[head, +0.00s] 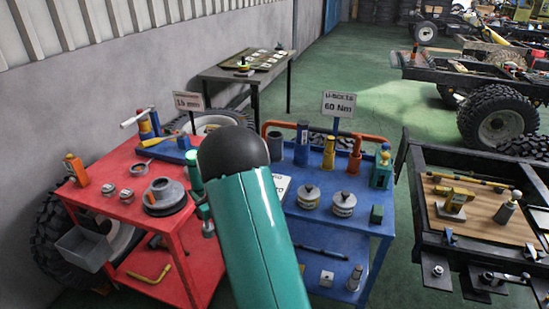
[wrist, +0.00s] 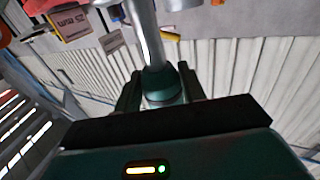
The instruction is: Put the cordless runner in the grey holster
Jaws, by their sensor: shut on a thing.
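In the wrist view my gripper (wrist: 162,88) has its dark fingers on either side of a teal collar with a pale grey barrel. I take this for the cordless runner (wrist: 161,96), held in the shut jaws. A grey open-topped box, probably the grey holster (head: 84,248), hangs at the front left of the red cart.
The red cart (head: 115,221) carries a grey cup on a dark disc and small parts. The blue cart (head: 358,222) carries tubes, tins and a sign (head: 338,104). A wooden board (head: 483,220) with a yellow tool lies at right. Green floor is open behind.

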